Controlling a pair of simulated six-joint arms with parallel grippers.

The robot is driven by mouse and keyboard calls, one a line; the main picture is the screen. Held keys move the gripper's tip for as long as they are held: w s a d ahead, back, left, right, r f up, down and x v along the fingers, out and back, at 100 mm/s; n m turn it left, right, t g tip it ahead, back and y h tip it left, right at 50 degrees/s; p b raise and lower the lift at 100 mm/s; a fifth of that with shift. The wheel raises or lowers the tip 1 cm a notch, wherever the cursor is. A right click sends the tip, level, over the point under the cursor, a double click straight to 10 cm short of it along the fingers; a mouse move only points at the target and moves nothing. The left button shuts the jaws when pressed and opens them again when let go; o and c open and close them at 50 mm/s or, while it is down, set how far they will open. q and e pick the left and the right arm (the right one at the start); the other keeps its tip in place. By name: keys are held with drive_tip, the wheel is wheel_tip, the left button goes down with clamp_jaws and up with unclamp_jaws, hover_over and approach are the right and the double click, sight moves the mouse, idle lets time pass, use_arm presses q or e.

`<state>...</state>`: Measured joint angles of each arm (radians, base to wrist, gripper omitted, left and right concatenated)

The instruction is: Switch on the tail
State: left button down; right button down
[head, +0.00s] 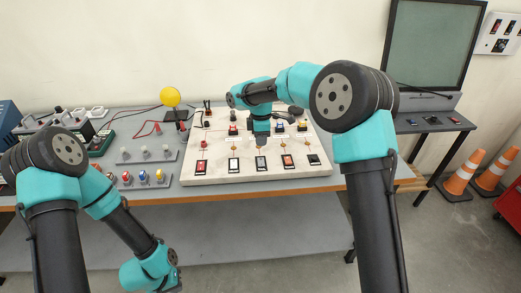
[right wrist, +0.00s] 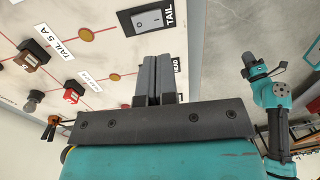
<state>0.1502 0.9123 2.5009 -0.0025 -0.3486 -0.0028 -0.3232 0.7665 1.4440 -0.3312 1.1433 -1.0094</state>
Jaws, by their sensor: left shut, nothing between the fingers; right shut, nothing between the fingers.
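The TAIL switch is a grey rocker (right wrist: 147,19) in a black frame, near the top of the right wrist view, with the word TAIL beside it. In the head view it appears to be the grey middle switch (head: 261,163) of the front row. I cannot tell which side of the rocker is pressed. My right gripper (head: 260,143) points down over the board, just behind that switch. Its shut, empty fingers (right wrist: 157,60) appear apart from the rocker and partly hide the HEAD label (right wrist: 177,65). My left gripper (head: 174,273) is shut and empty, low in front of the table.
The white board (head: 216,177) carries more rocker switches, coloured fuses and amber round lamps (right wrist: 87,35). A yellow ball on a stand (head: 170,97), push buttons (head: 143,176) and a green-edged device (head: 103,143) stand to its left. Orange cones (head: 463,172) stand on the floor at right.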

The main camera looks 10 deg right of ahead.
drive_tip(key=r, duration=0.5)
drive_tip(key=shift+s+r, duration=0.1)
drive_tip(key=shift+s, duration=0.2)
drive_tip(key=s+d+f+m+y, duration=0.1)
drive_tip(key=s+d+f+m, duration=0.2)
drive_tip(key=s+f+m, duration=0.3)
drive_tip(key=s+d+f+m+t+y, duration=0.1)
drive_tip(key=s+d+f+m, duration=0.3)
drive_tip(key=s+f, duration=1.1)
drive_tip(key=s+d+f+m+y, duration=0.1)
drive_tip(key=s+d+f+m, duration=0.3)
drive_tip(key=s+f+m, duration=0.5)
wheel_tip(320, 180, down, 7)
drive_tip(key=shift+s+d+f+t+y, duration=0.2)
drive_tip(key=shift+s+d+t+y, duration=0.15)
drive_tip(key=shift+s, duration=0.7)
drive_tip(key=shift+a, duration=0.15)
idle(0.8)
